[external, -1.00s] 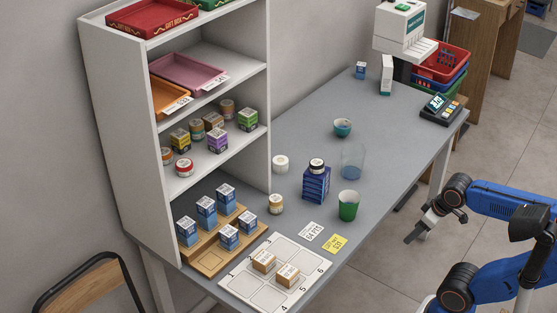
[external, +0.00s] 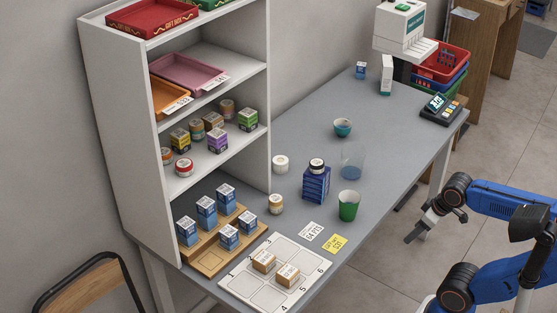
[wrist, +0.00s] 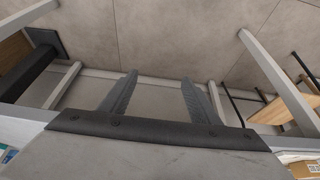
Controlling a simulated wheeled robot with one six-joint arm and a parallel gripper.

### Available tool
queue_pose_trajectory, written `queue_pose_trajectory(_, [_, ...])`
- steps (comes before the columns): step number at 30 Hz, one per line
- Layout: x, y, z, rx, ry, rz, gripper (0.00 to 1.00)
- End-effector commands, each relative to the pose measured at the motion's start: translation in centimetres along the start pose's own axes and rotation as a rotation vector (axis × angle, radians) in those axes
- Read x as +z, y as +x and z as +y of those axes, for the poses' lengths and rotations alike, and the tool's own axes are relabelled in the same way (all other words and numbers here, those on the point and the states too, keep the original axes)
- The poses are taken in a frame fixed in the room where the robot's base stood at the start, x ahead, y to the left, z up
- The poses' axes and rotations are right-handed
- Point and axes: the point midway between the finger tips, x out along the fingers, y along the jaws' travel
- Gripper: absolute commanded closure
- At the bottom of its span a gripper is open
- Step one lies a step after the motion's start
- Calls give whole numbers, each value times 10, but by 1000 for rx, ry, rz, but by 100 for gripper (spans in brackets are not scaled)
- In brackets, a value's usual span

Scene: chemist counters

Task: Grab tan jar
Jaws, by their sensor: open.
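A small tan jar (external: 276,204) with a pale lid stands upright on the grey counter (external: 300,140), right of the shelf unit and behind the numbered white board. My gripper (external: 415,234) is past the counter's right edge, well apart from the jar, pointing down and left over the floor. In the wrist view my gripper (wrist: 158,80) has its two fingers spread with nothing between them. The jar does not show in the wrist view.
A clear beaker (external: 352,162) stands behind. The numbered board (external: 250,292) holds two small boxes. The shelf unit (external: 100,120) rises at left.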

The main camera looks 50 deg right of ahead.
Motion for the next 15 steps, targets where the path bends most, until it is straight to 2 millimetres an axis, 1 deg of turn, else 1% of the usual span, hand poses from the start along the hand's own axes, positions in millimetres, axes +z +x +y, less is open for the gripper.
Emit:
queue_pose_trajectory(2, [-6,-10,0,0,0,3,44])
queue_pose_trajectory(5, [-18,-37,0,0,0,6,44])
queue_pose_trajectory(8, [-36,-78,0,0,0,8,44])
queue_pose_trajectory(9, [-44,-96,0,0,0,8,44])
queue_pose_trajectory(11, [-57,-125,0,0,0,8,44])
queue_pose_trajectory(12, [-65,-144,0,0,0,8,44])
queue_pose_trajectory(14, [-77,-171,0,0,0,7,44])
queue_pose_trajectory(15, [-84,-188,0,0,0,6,44])
